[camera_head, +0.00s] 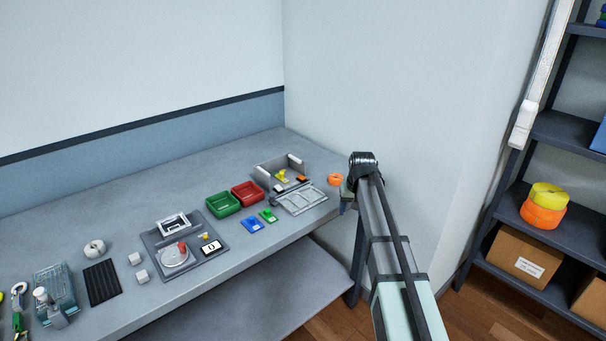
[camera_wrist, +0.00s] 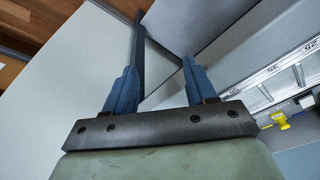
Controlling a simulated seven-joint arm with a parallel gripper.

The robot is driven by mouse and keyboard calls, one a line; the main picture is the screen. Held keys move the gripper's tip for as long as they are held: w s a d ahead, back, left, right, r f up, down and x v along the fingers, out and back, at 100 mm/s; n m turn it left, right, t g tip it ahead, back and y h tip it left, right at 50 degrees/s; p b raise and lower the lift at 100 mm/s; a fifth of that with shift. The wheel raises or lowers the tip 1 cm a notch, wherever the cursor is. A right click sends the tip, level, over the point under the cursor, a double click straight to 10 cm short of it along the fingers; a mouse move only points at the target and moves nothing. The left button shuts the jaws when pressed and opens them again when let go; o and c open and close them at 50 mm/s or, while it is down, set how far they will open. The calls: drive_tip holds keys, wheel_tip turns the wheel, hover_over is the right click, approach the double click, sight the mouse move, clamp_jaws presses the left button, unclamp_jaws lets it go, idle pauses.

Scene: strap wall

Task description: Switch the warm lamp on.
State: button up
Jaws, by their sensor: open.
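I cannot make out a warm lamp for certain in either view. A grey panel (camera_head: 155,239) on the bench carries a round dial with a red knob (camera_head: 182,247), a small yellow part (camera_head: 205,236) and a white display (camera_head: 211,247). My gripper (camera_wrist: 158,65) shows two blue fingers spread apart with nothing between them. In the head view my gripper is at the bench's right end, partly hidden by my arm, well right of the panel.
Green (camera_head: 223,204) and red (camera_head: 248,194) bins stand mid-bench. A wall rises behind; a shelf rack (camera_head: 570,130) stands right.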

drive_tip(key=w+a+r+n, duration=0.2)
drive_tip(key=w+a+r, duration=0.5)
drive_tip(key=w+r, duration=0.1)
drive_tip(key=n+t+y, duration=0.1)
drive_tip(key=n+t, duration=0.1)
approach(303, 177)
drive_tip(key=x, duration=0.7)
drive_tip(key=shift+w+a+f, duration=0.1)
drive_tip(key=shift+a, duration=0.05)
drive_tip(key=c, duration=1)
drive_tip(key=shift+w+a+g+h, duration=0.2)
drive_tip(key=shift+w+g+h, duration=0.1)
drive_tip(key=shift+g+h, duration=0.25)
drive_tip(key=shift+c, duration=0.2)
drive_tip(key=shift+g, duration=0.25)
drive_tip(key=shift+s+d, duration=0.1)
